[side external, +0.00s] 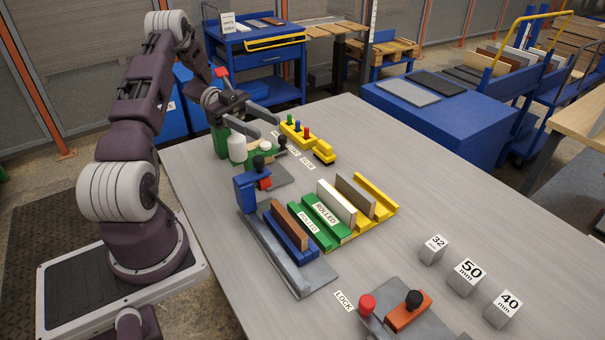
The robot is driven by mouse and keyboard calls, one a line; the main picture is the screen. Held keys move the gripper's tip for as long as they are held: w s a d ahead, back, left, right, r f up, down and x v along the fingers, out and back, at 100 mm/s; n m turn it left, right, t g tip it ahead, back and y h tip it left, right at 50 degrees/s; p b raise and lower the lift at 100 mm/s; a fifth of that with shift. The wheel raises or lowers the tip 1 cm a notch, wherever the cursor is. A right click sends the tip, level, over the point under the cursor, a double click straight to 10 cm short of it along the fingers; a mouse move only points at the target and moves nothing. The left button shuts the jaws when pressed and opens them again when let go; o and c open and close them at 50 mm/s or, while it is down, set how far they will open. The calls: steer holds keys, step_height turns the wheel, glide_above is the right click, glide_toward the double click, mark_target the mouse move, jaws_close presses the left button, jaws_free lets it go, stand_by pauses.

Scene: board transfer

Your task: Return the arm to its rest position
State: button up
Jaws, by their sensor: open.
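My gripper (267,128) is at the far left end of the grey table (440,218), above the area with the white bottle and small yellow parts. Its two grey fingers are spread apart with nothing visible between them. My arm rises from its base at the left and bends down to the gripper. A brown board (290,224) stands in a blue holder (293,246). A white board (337,203) and a brown-grey board (355,196) stand near the green holders (327,220) and a yellow holder (379,200), all apart from my gripper.
A white bottle (237,148) and a yellow rack with coloured pegs (297,134) stand close to my gripper. A blue block fixture (252,188) is nearby. A lever clamp (408,312) and grey marked blocks (467,277) occupy the near right. The table's right side has free room.

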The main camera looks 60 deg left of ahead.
steer(key=w+d+r+n+t+y, duration=0.1)
steer(key=w+d+r+t+y, duration=0.2)
steer(key=w, duration=0.4)
steer(key=w+r+t+y, duration=0.2)
steer(key=w+r+y, duration=0.15)
steer(key=w, duration=0.35)
steer(key=w+d+r+n+t+y, duration=0.1)
steer(key=w+r+n+t+y, duration=0.2)
steer(key=r, duration=0.4)
steer(key=w+d+r+n+t+y, duration=0.1)
steer(key=w+r+n+y, duration=0.15)
steer(key=r+y, duration=0.3)
steer(key=s+d+n+g+y, duration=0.2)
steer(key=s+d+n+y, duration=0.15)
steer(key=s, duration=0.55)
steer(key=s+d+n+g+y, duration=0.2)
steer(key=s+d+n, duration=0.2)
steer(key=s, duration=0.4)
steer(key=s+d+f+g+h, duration=0.2)
steer(key=s+d, duration=0.3)
steer(key=s, duration=0.4)
steer(key=s+d+f+g+h, duration=0.2)
steer(key=s+d+f, duration=0.3)
steer(key=s, duration=0.3)
steer(key=shift+s+f+n+g, duration=0.2)
steer(key=shift+s+n+g, duration=0.2)
steer(key=shift+g, duration=0.2)
